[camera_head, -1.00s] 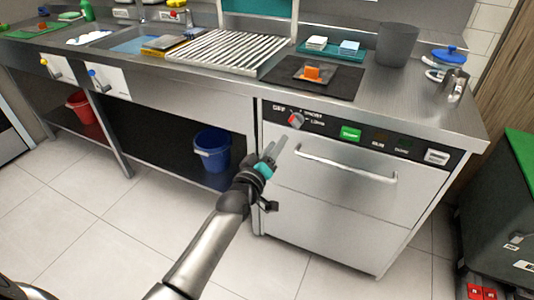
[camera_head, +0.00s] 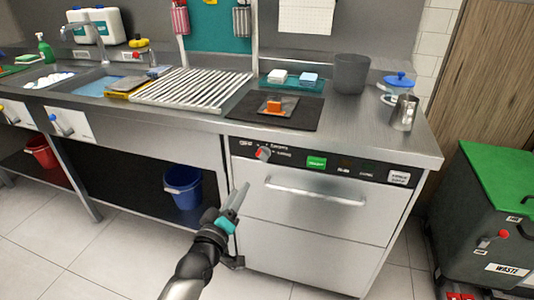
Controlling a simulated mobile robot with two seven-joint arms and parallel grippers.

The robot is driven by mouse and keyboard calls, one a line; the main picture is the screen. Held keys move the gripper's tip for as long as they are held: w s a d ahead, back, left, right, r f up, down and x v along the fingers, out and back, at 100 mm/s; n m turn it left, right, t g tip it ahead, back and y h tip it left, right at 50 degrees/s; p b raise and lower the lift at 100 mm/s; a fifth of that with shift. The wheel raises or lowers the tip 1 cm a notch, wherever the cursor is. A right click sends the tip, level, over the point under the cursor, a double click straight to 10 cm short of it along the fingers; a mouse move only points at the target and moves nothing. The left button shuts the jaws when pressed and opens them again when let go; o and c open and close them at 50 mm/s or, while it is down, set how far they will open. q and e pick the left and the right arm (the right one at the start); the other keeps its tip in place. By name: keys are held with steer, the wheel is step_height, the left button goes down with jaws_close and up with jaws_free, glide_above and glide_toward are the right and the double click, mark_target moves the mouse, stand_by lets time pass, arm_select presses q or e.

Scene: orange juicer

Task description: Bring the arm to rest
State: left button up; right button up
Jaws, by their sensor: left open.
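My left gripper (camera_head: 236,199) is in the lower middle of the head view, on a dark arm that rises from the bottom edge. Its fingers point up and a little right, apart from any object, with nothing between them. It is in front of the lower left part of the steel dishwasher (camera_head: 310,215), below the red knob (camera_head: 263,153). The finger gap is hard to see from this angle. My right gripper is not in view.
The steel counter (camera_head: 375,135) carries a dark mat (camera_head: 250,111) with an orange item (camera_head: 274,107), a grey container (camera_head: 351,73) and a metal jug (camera_head: 404,112). A blue bucket (camera_head: 183,187) is under the counter. A waste bin (camera_head: 480,215) stands right. Floor in front is clear.

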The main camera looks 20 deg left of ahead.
arm_select(q)
steer(key=s+f+m+g, duration=0.25)
steer(key=s+f, duration=0.25)
steer(key=f, duration=0.5)
steer(key=s+f+m+g, duration=0.1)
steer(key=s+f+g, duration=0.3)
steer(key=f, duration=0.5)
steer(key=s+f+m+g, duration=0.2)
steer(key=s+f, duration=0.4)
steer(key=f, duration=0.4)
steer(key=s+a+f+m+g, duration=0.1)
steer(key=s+f, duration=0.5)
steer(key=s, duration=0.7)
steer(key=s+a+f+m+g+y+p, duration=0.1)
steer(key=s+f+m+g, duration=0.3)
steer(key=s, duration=0.9)
step_height(320, 180, down, 3)
steer(key=shift+a+f+m+g, duration=0.1)
steer(key=shift+a+m+g, duration=0.2)
steer(key=shift+g, duration=0.75)
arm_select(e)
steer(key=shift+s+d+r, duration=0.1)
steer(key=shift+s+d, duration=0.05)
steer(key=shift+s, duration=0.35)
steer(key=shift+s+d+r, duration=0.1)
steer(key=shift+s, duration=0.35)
